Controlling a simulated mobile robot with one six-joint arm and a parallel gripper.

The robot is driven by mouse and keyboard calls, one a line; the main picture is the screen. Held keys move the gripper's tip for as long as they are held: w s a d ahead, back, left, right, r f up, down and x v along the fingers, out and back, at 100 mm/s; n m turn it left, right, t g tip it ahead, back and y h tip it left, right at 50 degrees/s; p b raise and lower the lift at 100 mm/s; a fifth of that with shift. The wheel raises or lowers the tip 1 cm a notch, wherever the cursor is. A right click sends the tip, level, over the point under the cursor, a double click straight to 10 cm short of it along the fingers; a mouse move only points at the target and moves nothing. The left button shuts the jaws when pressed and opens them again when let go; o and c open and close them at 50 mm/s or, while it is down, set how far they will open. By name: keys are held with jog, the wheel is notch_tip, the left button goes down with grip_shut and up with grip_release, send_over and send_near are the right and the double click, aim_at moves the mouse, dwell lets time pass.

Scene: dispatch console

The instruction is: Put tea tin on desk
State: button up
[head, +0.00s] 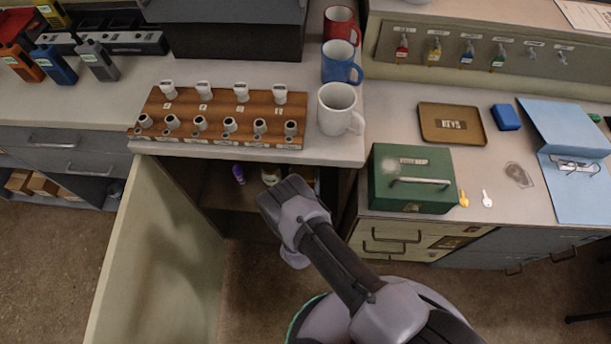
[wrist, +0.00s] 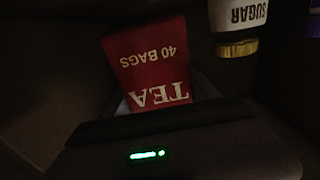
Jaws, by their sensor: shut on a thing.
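The tea tin (wrist: 150,65) is a red box lettered "TEA" and "40 BAGS", upside down in the wrist view. My gripper (wrist: 163,112) is shut on its near end; the fingers are dark and hard to make out. In the head view my gripper (head: 283,198) is at the mouth of an open cupboard under the desk. The tin cannot be made out there, behind my arm and in shadow. The desk (head: 95,105) is the pale top above the cupboard.
A sugar jar (wrist: 238,15) stands beside the tin, with a purple item (head: 238,174) further left. The cupboard door (head: 150,250) hangs open. Bare desk shows left of the rack.

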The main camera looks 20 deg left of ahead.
jog(key=shift+b+x, duration=0.35)
jog(key=shift+x, duration=0.65)
jog(key=shift+w+a+f+b, duration=0.1)
jog(key=shift+w+f+b, duration=0.15)
jog(key=shift+w+b, duration=0.35)
jog(key=f+b, duration=0.2)
jog(key=f, duration=0.1)
jog(key=shift+w+f, duration=0.1)
jog(key=shift+w, duration=0.3)
jog(key=shift+a, duration=0.1)
jog(key=o, duration=1.6)
jog(key=shift+c, duration=0.2)
